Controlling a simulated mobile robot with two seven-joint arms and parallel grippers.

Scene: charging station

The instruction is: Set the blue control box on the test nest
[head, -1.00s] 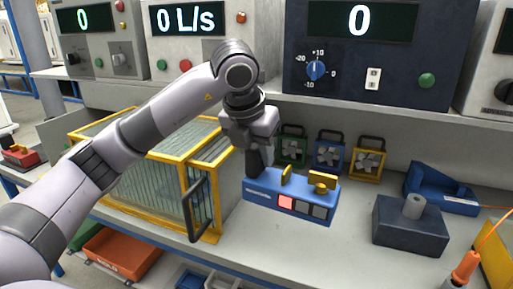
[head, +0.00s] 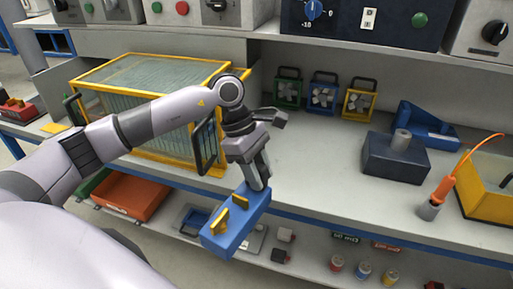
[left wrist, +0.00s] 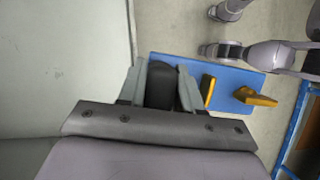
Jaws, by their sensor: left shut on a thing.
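The blue control box (head: 238,222) has yellow upright parts on top. It is tilted in the head view, in front of the bench's front edge and above the lower shelf. My right gripper is not seen.
A yellow-framed glass case (head: 150,75) stands left on the bench. A dark block with a grey cylinder (head: 395,160) and an orange-cabled plug (head: 430,208) are at right. Small fan frames (head: 323,93) line the back. The bench middle (head: 310,160) is clear.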

